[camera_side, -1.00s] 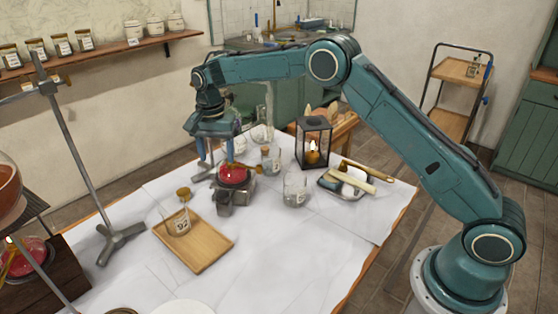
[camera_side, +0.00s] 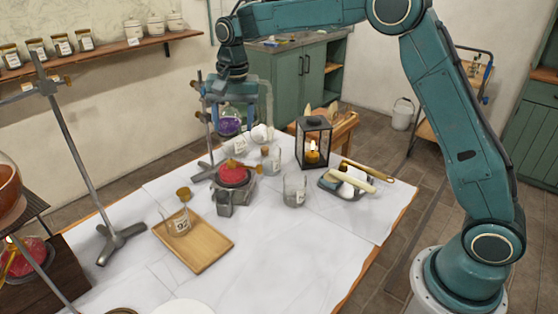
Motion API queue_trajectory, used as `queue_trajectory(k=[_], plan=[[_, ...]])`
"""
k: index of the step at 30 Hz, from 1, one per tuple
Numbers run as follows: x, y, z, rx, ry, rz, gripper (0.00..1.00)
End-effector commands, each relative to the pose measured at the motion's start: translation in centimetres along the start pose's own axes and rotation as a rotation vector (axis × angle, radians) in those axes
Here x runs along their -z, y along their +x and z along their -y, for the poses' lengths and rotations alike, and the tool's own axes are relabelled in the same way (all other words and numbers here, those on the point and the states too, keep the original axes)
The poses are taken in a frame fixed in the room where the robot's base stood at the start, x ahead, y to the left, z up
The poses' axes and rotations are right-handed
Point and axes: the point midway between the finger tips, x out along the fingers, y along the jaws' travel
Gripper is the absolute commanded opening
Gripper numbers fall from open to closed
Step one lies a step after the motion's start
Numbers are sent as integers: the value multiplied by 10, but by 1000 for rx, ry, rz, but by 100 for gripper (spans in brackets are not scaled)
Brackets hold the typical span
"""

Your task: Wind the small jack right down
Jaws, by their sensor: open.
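The small jack (camera_side: 237,196) stands on the white-covered table, a squat grey metal body. A round red-topped piece (camera_side: 234,175) with a brass part (camera_side: 243,167) sits on it. How far the jack is wound cannot be told. My gripper (camera_side: 231,118) is open and empty, pointing down above the jack and clear of it. A round flask with purple contents (camera_side: 229,126) shows behind and between the fingers, by a stand; I see no grip on it.
A lit lantern (camera_side: 313,143) and a stand foot (camera_side: 121,243) flank the area.

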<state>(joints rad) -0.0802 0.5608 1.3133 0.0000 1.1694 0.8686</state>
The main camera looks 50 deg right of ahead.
Motion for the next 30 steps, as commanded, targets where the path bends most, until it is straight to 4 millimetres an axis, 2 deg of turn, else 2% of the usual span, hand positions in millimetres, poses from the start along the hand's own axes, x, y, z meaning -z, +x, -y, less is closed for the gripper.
queue_trajectory(k=[15, 21, 30], plan=[[-22, -47, -35, 40, -108, -40, 59], [-30, -58, -46, 50, -141, -52, 59], [-34, -64, -52, 55, -159, -58, 59]])
